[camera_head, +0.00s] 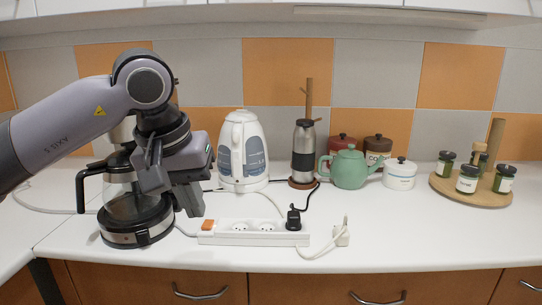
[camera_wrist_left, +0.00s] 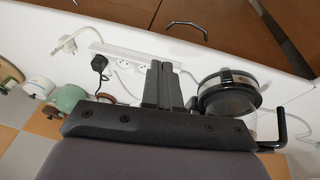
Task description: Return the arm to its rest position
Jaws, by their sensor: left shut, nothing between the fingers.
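My left gripper (camera_head: 193,203) hangs fingers down in front of the coffee maker, above the counter, near the left end of the power strip. It is shut and empty. In the left wrist view its closed fingers (camera_wrist_left: 160,68) point at the counter. My left arm comes in from the left edge of the head view, bent at the elbow above the coffee maker. My right gripper does not show in either view.
The coffee maker (camera_head: 137,234) stands partly behind my arm. A power strip (camera_head: 252,239) holds one black plug (camera_head: 293,219); a white plug (camera_head: 342,236) lies beside it. Behind are a kettle (camera_head: 253,180), grinder (camera_head: 304,165), green teapot (camera_head: 349,171) and jars on a round board (camera_head: 452,190). The front right counter is clear.

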